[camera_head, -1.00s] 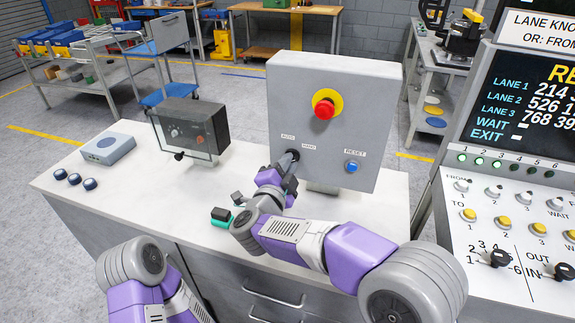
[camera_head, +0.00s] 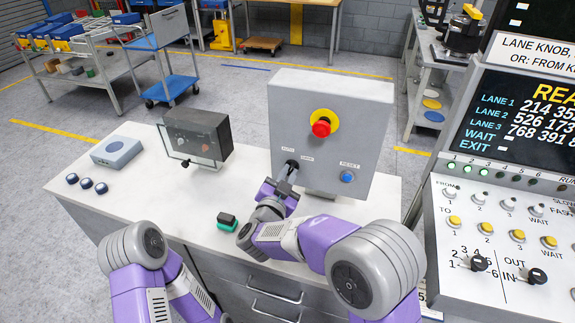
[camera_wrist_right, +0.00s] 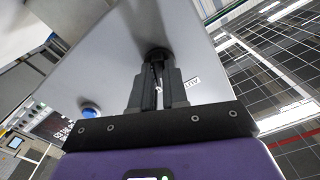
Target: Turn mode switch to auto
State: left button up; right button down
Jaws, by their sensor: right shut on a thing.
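The mode switch (camera_head: 292,163) is a dark knob low on the left of the grey control box (camera_head: 285,105). Labels reading AUTO and HAND sit above it. My right gripper (camera_head: 288,173) reaches it from the front. In the right wrist view, the gripper's fingers (camera_wrist_right: 158,80) are shut on the dark knob (camera_wrist_right: 157,54), with a label at the right of it. The fingers hide most of the knob, so its pointing direction cannot be told. My left arm shows at the lower left in the head view, but its gripper is out of view.
The box also bears a red emergency button (camera_head: 321,128) on yellow and a blue reset button (camera_head: 347,177). A green and black piece (camera_head: 227,222) lies near my right forearm. A dark meter box (camera_head: 197,135) and a grey-blue box (camera_head: 117,152) stand left on the bench.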

jog(key=shift+n+p, duration=2.35)
jog(key=shift+n, duration=0.15)
jog(key=c, duration=1.1)
grip_release()
jog(key=shift+c, duration=0.2)
jog(key=v, duration=0.7)
jog(key=shift+s, duration=0.25)
jog(key=shift+a+r, duration=0.1)
